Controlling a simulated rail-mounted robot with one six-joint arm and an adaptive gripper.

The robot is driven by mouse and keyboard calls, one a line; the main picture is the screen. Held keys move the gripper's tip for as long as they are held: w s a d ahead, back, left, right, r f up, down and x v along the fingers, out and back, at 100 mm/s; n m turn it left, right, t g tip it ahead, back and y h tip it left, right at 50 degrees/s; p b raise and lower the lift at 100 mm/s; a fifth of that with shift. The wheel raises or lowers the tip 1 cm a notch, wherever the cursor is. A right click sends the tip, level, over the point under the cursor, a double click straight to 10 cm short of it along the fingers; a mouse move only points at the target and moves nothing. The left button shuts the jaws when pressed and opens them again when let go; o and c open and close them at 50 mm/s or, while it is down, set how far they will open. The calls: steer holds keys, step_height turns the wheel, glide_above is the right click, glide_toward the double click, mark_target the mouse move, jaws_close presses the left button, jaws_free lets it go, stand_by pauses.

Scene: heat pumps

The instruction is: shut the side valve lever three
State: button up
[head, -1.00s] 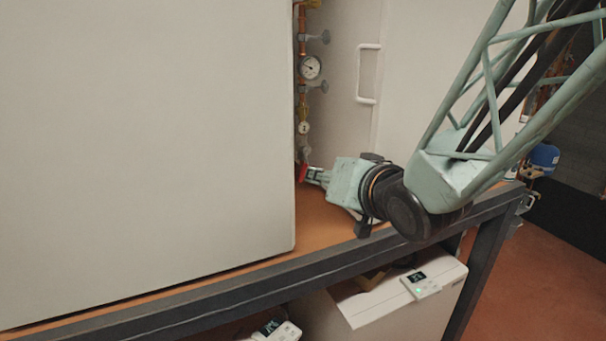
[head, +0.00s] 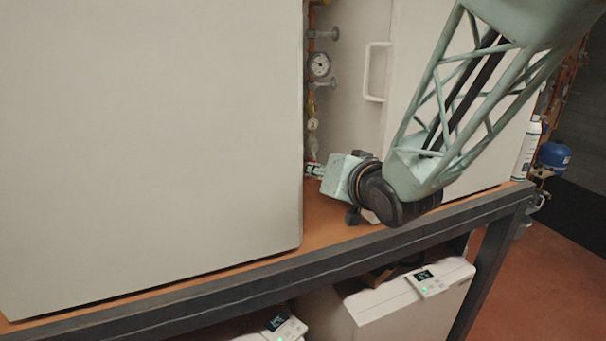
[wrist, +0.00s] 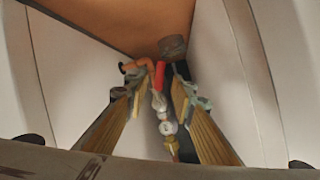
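The red valve lever (wrist: 160,74) shows in the wrist view near the orange bench top, on a pipe line with small fittings. I cannot read its number. My gripper (wrist: 162,92) is open, with one finger on each side of the pipe line and a gap around the lever. Whether a finger touches the lever I cannot tell. In the head view my gripper (head: 314,171) reaches left to the foot of the copper pipe (head: 312,144), low in the gap between two white cabinets. The fingertips and the red lever are hidden there behind the near cabinet's edge.
The large white cabinet (head: 150,130) stands close left of my gripper. A second white cabinet with a handle (head: 375,71) stands behind. A round gauge (head: 319,64) sits higher on the pipe. The orange bench top (head: 325,222) is close below.

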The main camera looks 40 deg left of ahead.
mark_target(312, 162)
steer(key=shift+p+x, duration=0.3)
steer(key=shift+x, duration=3.3)
jaws_close()
